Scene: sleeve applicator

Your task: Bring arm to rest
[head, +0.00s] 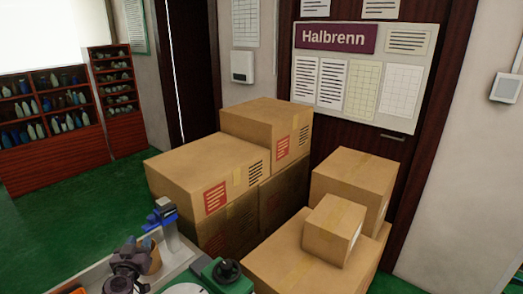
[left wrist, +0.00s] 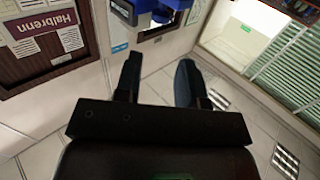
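My left gripper (head: 139,244) is at the bottom left of the head view, low over the bench, its fingers pointing up. In the left wrist view its two dark fingers (left wrist: 158,80) stand apart with nothing between them. A blue and black device (head: 163,212) on a grey post stands just beyond it in the head view. The device also shows past the fingertips in the left wrist view (left wrist: 150,12); I see no contact. My right gripper is not in view.
A brown cup (head: 154,260) stands close beside the left gripper. A green machine part with a black knob (head: 228,272) is to its right. Stacked cardboard boxes (head: 205,170) fill the middle. A shelf of bottles (head: 45,110) stands far left; green floor there is clear.

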